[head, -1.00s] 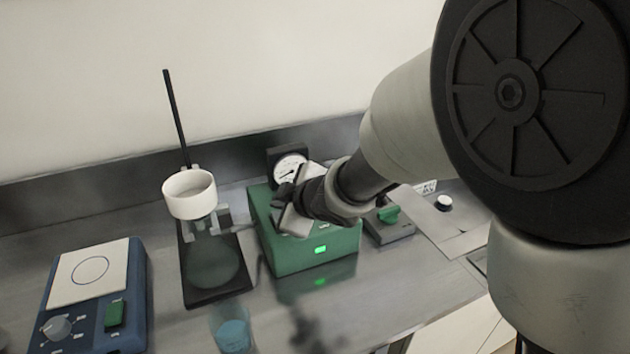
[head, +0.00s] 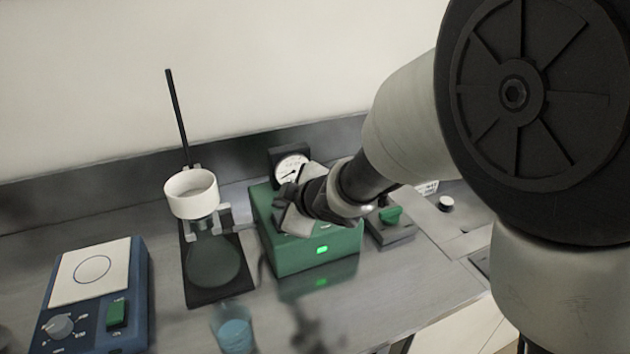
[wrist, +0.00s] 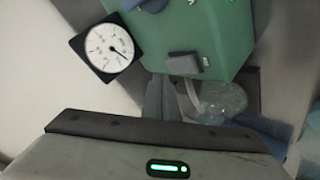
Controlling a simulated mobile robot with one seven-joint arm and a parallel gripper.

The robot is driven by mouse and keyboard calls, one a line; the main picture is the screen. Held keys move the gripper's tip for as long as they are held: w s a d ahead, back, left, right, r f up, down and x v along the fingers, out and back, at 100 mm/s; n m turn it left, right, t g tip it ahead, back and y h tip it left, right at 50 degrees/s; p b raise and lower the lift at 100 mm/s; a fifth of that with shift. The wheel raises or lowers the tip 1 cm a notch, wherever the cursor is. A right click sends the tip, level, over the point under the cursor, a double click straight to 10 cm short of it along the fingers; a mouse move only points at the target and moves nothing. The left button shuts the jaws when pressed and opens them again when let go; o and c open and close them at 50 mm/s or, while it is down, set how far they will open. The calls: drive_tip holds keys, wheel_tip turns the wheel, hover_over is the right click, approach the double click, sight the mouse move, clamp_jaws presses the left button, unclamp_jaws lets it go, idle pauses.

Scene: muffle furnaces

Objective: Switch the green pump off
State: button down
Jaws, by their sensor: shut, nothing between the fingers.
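The green pump (head: 305,252) is a box on the bench, with a small green light (head: 321,249) lit on its front. My gripper (head: 284,198) is shut and empty, low over the pump's top, and hides much of it in the head view. In the wrist view the pump (wrist: 220,35) fills the upper middle. A grey block (wrist: 183,64) shows at its near edge beside a small white label; I cannot tell whether it is the switch. The fingers are close to that edge; contact cannot be told.
A dial gauge (head: 290,168) stands behind the pump. A filter stand with a white funnel (head: 190,194) is to the left, above a flask. A blue hotplate (head: 95,292) is farther left, a beaker (head: 234,330) in front. A small grey box with a green switch (head: 390,216) stands right.

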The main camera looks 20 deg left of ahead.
idle(0.8)
drive_tip(key=shift+f+b, duration=0.4)
drive_tip(key=shift+f+b, duration=0.35)
drive_tip(key=shift+f, duration=0.1)
idle(0.3)
drive_tip(key=shift+r, duration=0.15)
drive_tip(key=shift+r+p, duration=0.75)
drive_tip(key=r+p, duration=0.4)
drive_tip(key=r, duration=0.1)
drive_tip(key=shift+s+d, duration=0.25)
idle(0.4)
